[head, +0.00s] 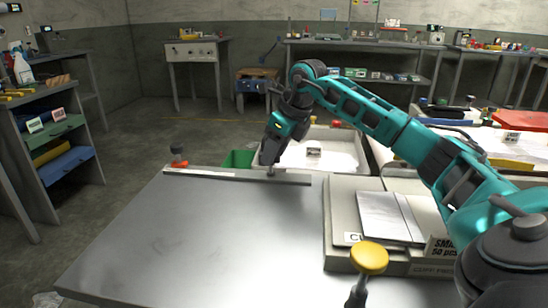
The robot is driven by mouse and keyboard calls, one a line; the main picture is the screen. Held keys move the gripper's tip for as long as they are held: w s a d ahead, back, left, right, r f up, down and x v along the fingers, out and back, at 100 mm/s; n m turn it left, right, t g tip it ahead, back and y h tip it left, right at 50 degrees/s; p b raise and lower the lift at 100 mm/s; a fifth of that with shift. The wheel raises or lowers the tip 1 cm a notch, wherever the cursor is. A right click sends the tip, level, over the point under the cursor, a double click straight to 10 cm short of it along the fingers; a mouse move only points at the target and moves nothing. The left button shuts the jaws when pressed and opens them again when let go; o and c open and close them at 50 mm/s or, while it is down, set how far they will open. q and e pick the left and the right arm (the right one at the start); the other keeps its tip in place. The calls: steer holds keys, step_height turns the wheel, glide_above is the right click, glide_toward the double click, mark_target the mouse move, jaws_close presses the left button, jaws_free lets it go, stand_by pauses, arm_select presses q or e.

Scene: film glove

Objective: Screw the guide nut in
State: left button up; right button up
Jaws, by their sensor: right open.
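A long grey guide bar (215,174) lies along the far edge of the metal table (200,235). My right gripper (270,167) points down at the bar, right of its middle. It is open, but its fingers are small and dark here. A small grey piece, possibly the guide nut (271,173), shows just below the fingertips at the bar. I cannot tell whether the fingers touch it or surround it. A dark knob with an orange base (179,156) stands at the bar's left end. My left gripper is not in view.
A grey box (340,262) with a flat metal sheet (388,215) on top stands right of the plate. A yellow knob (369,257) rises at the front. A green bin (238,159) and white tray (340,151) are behind the table. The tabletop's middle is clear.

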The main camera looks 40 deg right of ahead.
steer(key=shift+w+f, duration=0.15)
steer(key=shift+f, duration=0.2)
jaws_close()
